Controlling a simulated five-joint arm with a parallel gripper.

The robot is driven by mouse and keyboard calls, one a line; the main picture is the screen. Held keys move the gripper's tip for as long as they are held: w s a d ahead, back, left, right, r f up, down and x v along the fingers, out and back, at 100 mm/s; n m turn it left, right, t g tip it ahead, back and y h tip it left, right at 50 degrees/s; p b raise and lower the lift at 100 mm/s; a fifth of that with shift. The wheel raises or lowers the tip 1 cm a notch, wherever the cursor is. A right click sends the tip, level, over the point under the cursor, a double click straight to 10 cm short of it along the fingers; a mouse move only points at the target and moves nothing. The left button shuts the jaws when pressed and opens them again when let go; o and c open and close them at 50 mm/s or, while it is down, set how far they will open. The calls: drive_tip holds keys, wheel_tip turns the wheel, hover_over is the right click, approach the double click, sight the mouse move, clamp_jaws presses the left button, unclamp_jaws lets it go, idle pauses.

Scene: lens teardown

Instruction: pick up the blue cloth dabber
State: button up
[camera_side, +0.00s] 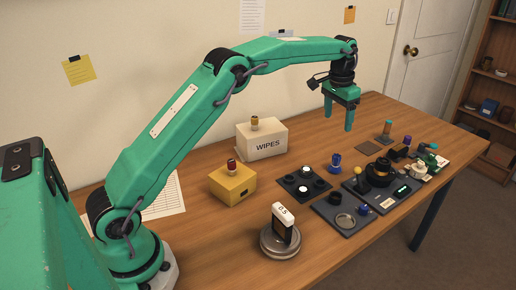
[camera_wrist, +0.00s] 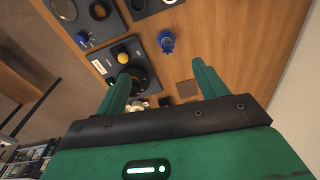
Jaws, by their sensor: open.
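The blue cloth dabber (camera_side: 335,162) appears to be the small upright blue piece on the bare table, between the dark pad with round parts and the dark tray. In the wrist view, the blue dabber (camera_wrist: 166,41) lies above the gap between my fingertips, in the upper middle. My gripper (camera_side: 338,121) is open and empty, its fingers pointing down, well above the table. The wrist view also shows both fingers of my gripper (camera_wrist: 160,74) spread apart, with nothing between them.
A dark tray (camera_side: 333,220) carries a small blue knob and a metal ring. A dark pad (camera_side: 293,178) holds round parts. A yellow box (camera_side: 233,186), a white WIPES box (camera_side: 262,141) and a brown square (camera_side: 375,146) are nearby. Bare wood surrounds the dabber's far side.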

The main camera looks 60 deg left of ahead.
drive_tip(key=g, duration=0.1)
hover_over(337, 156)
wheel_tip(337, 156, down, 11)
drive_tip(key=shift+s, duration=0.15)
drive_tip(key=shift+f, duration=0.35)
drive_tip(key=shift+f, duration=1.3)
drive_tip(key=shift+f, duration=0.1)
drive_tip(key=shift+f, duration=2.5)
drive_tip(key=shift+c, duration=0.2)
drive_tip(key=c, duration=1)
